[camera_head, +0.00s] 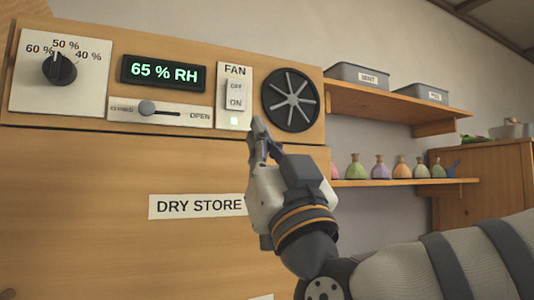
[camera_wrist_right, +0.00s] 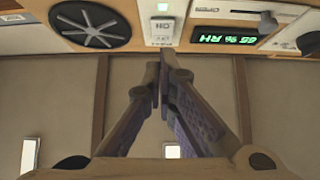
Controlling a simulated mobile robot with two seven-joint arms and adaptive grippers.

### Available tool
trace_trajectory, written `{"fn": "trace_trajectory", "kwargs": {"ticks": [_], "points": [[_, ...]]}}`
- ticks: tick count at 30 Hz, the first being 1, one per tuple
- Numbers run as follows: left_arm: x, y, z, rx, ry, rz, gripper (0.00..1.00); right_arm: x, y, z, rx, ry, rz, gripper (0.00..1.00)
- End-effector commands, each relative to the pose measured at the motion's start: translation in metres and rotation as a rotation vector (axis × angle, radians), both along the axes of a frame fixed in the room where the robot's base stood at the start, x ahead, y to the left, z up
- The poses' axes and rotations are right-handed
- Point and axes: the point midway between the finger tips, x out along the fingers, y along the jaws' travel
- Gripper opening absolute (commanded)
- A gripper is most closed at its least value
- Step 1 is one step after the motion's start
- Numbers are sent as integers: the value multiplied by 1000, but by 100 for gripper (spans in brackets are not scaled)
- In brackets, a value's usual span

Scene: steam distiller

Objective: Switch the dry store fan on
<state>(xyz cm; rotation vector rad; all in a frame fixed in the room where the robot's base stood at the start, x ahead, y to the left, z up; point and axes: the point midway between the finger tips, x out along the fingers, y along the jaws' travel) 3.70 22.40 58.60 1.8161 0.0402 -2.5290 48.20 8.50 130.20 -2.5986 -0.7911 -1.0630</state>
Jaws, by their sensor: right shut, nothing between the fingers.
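The dry store cabinet front (camera_head: 100,175) carries a white FAN plate with a rocker switch (camera_head: 236,95), marked OFF above and ON below. A small green light (camera_head: 234,121) glows under the switch. The switch also shows upside down in the right wrist view (camera_wrist_right: 162,30). Which half of the rocker is pressed in is hard to tell. My right gripper (camera_head: 257,128) is shut and empty, its tips just below and right of the switch; in its wrist view the tips (camera_wrist_right: 164,65) sit close to the switch's OFF end. Contact cannot be made out. My left gripper is not in view.
A round black fan (camera_head: 290,100) sits right of the switch. Left are a humidity dial (camera_head: 60,68), a display (camera_head: 163,74) reading 65 % RH and a slider knob (camera_head: 147,107) between CLOSED and OPEN. Shelves (camera_head: 390,103) with bins and flasks stand at right.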

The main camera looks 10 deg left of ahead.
Motion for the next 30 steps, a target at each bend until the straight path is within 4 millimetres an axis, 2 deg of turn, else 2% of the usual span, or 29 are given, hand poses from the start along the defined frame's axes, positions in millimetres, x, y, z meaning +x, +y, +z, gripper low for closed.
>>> {"fn": "trace_trajectory", "kwargs": {"ticks": [3,6,20,22,23,26,29,30], "points": [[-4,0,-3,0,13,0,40,-9,-6,-13,1,-1,1,0],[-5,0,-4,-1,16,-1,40,-13,-8,-17,1,-3,1,0],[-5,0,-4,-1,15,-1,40,-15,-9,-17,2,-5,0,0],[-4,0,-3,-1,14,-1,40,-13,-8,-23,-7,8,3,0],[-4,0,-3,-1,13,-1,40,-10,-6,-30,-17,25,6,0],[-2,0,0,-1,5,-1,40,8,3,-89,-91,154,35,0],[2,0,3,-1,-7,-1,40,23,8,-186,-197,370,77,0],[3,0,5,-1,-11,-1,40,24,7,-226,-235,460,92,0]]}}
